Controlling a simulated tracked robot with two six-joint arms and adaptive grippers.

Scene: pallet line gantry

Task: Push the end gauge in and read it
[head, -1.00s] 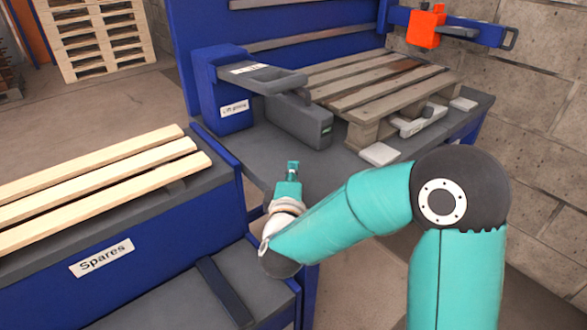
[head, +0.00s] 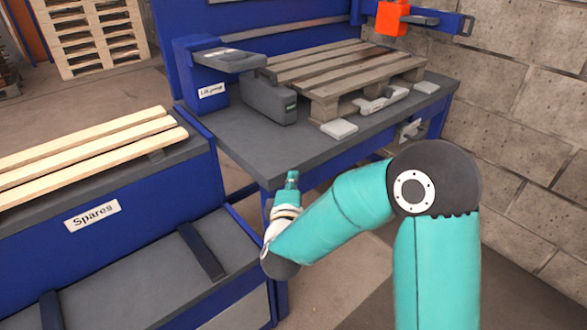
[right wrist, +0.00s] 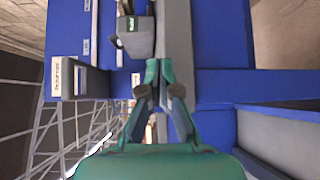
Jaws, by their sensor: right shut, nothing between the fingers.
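The end gauge appears to be the dark grey block with a small green display (head: 270,99) on the bench, at the left end of the pallet (head: 335,75). Its display is too small to read. It also shows in the right wrist view (right wrist: 136,42), just beyond the fingertips. My right gripper (head: 292,176) is shut and empty. In the head view it is near the bench's front edge, apart from the gauge. The right wrist view shows its two fingertips (right wrist: 158,72) together. My left gripper is in neither view.
A blue post with a grey arm (head: 200,75) stands left of the gauge. The grey bench top (head: 245,140) is clear in front of it. A blue Spares bench with planks (head: 92,214) is at left. An orange block (head: 392,18) sits on a blue bar above the pallet.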

